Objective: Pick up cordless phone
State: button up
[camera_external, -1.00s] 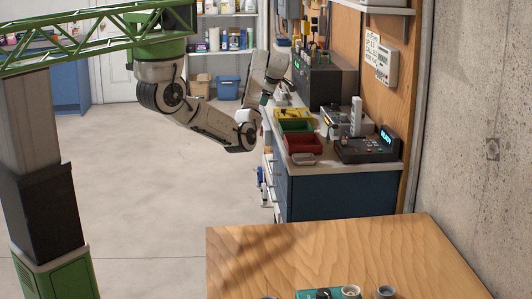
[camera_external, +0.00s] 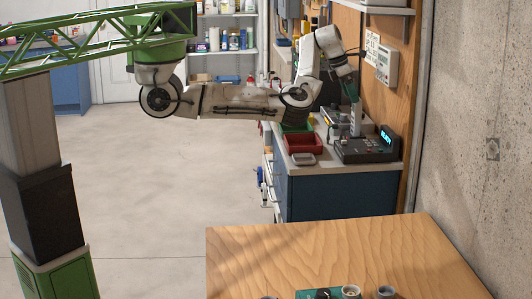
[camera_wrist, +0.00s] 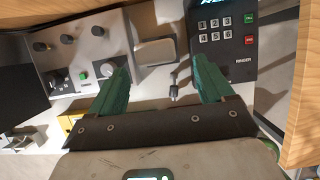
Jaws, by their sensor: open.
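The likely cordless phone (camera_external: 356,122) is a pale upright handset standing on the workbench behind a black keypad unit. My gripper (camera_external: 351,96) is just above its top in the external view, pointing down, and covers part of it. In the wrist view, the green fingers of my gripper (camera_wrist: 163,70) are apart with nothing held between them. A pale rounded shape (camera_wrist: 156,52) lies just beyond the gap between the fingertips; it may be the phone or its base. I cannot tell whether the fingers touch it.
The black keypad unit (camera_external: 366,149) with a lit display stands close on the right. A grey control box (camera_wrist: 92,47) with knobs is on the left in the wrist view. A red bin (camera_external: 303,143) and a small grey dish (camera_external: 303,159) sit at the bench's front left.

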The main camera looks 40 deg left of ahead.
aim_at(357, 108)
jog(key=shift+w+x, duration=0.1)
jog(key=shift+x, duration=1.65)
jog(key=shift+w+x, duration=0.15)
jog(key=shift+x, duration=1.6)
jog(key=shift+r, duration=0.1)
jog(key=shift+c, duration=0.2)
jog(key=c, duration=1.5)
jog(key=shift+o, duration=0.2)
jog(key=shift+r, duration=0.1)
